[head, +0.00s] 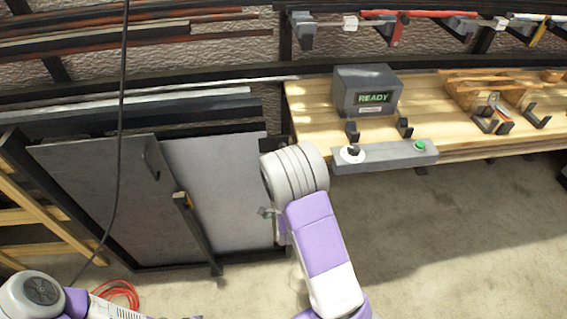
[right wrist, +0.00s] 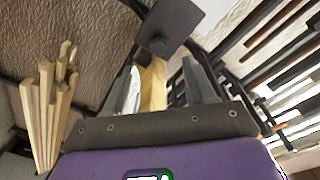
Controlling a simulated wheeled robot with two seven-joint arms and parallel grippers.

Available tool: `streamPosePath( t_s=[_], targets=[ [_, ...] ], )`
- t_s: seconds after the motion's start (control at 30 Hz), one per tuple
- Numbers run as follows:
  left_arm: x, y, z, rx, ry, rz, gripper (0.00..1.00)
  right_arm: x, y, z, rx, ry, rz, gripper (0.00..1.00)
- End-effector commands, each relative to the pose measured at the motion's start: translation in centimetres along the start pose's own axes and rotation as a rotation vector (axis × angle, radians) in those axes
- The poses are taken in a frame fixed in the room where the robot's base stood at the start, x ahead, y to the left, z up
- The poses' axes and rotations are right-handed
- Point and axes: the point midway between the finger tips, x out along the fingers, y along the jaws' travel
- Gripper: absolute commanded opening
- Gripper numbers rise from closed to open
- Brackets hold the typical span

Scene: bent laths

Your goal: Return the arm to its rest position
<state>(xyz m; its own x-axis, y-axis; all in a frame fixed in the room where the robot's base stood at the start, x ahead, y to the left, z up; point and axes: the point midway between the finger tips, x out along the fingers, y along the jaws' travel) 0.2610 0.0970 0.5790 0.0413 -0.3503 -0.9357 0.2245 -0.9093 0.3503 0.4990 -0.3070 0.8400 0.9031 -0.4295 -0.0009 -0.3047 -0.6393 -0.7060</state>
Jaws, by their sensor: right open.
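My right arm (head: 318,235) reaches up from the bottom of the head view, its rounded grey-white joint (head: 295,172) in front of the left end of the wooden bench. I cannot make out its gripper there. In the right wrist view my right gripper (right wrist: 162,92) has its two grey fingers apart. A yellow wooden piece (right wrist: 153,84) shows between them, seemingly beyond; nothing is clearly gripped. My left arm (head: 75,300) lies along the bottom left corner of the head view; its gripper is out of sight.
The bench (head: 310,118) holds a grey box reading READY (head: 366,92) and a grey bar with a green button (head: 385,156). Grey panels (head: 215,190) lean at left. A cable (head: 121,120) hangs there. Wooden laths (right wrist: 48,115) stand left in the wrist view. Floor at right (head: 450,250) is clear.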

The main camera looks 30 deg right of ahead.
Motion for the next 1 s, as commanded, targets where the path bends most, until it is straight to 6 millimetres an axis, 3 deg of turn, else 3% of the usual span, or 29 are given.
streamPosePath(
  t_s=[0.5, 0.57, 0.67, 0.77, 0.9, 1.0],
  targets=[
    [0.0, 0.0, 0.0, 0.000, 0.000, 0.000, 0.00, -0.1, 0.1, 0.1, -0.002, -0.005, 0.004, 0.55],
    [-0.2, 0.1, 0.0, 0.000, 0.000, 0.000, 0.00, -0.2, 0.6, 0.7, -0.014, -0.032, 0.025, 0.55],
    [-0.8, 0.3, 0.0, 0.000, 0.000, 0.000, 0.00, -1.2, 2.5, 3.3, -0.069, -0.151, 0.105, 0.55],
    [-1.8, 0.7, 0.1, 0.000, 0.000, 0.000, 0.00, -3.9, 5.6, 7.8, -0.162, -0.377, 0.226, 0.55],
    [-3.4, 1.3, 0.1, 0.000, 0.000, 0.000, 0.00, -11.3, 9.1, 14.6, -0.306, -0.805, 0.349, 0.55],
    [-4.3, 1.6, 0.2, 0.000, 0.000, 0.000, 0.00, -17.7, 9.9, 17.8, -0.382, -1.111, 0.365, 0.55]
  ],
)
